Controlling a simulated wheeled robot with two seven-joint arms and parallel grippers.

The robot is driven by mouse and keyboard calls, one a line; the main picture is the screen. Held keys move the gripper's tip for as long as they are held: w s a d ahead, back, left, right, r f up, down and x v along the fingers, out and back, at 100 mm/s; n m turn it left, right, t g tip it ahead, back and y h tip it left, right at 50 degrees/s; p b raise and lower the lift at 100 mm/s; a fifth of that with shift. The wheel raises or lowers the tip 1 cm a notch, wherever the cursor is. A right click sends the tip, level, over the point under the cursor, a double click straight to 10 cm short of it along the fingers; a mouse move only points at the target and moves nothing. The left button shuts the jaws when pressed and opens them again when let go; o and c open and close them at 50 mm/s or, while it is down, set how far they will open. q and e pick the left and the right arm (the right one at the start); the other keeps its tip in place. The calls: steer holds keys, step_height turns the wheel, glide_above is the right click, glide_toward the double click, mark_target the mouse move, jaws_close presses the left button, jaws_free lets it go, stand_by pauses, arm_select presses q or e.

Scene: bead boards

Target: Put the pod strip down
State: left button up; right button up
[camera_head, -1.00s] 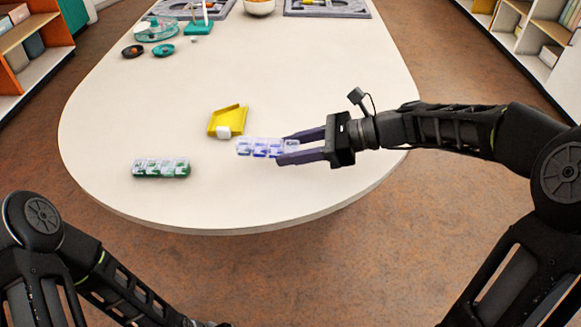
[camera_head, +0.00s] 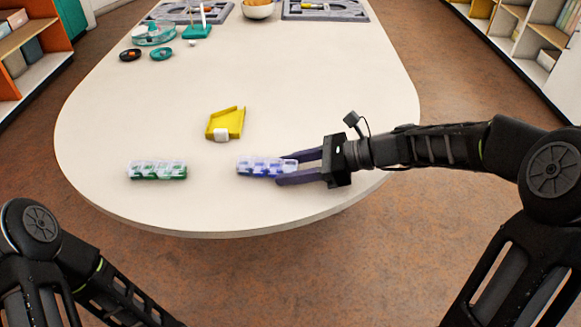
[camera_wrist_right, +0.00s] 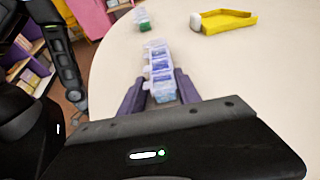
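The pod strip with blue compartments and clear lids (camera_head: 264,166) is at the near part of the table. My right gripper (camera_head: 289,168) has its two dark purple fingers on either side of the strip's right end, shut on it. In the right wrist view, the strip (camera_wrist_right: 160,68) runs away from between the fingers (camera_wrist_right: 162,92). It is low, at or just above the tabletop; I cannot tell whether it touches. A second pod strip, with green compartments (camera_head: 157,170), lies to its left. My left gripper is out of view; only its arm shows at the lower left.
A yellow tray (camera_head: 231,122) with a white piece (camera_head: 221,135) at its front lies behind the strips. The white table (camera_head: 330,100) is clear around them. Teal items (camera_head: 161,53), a bowl (camera_head: 258,9) and grey boards (camera_head: 326,11) are at the far end.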

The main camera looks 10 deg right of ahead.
steer(key=o, duration=0.4)
steer(key=shift+o, duration=0.2)
steer(key=shift+r, duration=0.2)
steer(key=p+v, duration=0.2)
steer(key=v, duration=0.9)
steer(key=shift+s+d+r, duration=0.15)
steer(key=shift+d, duration=0.35)
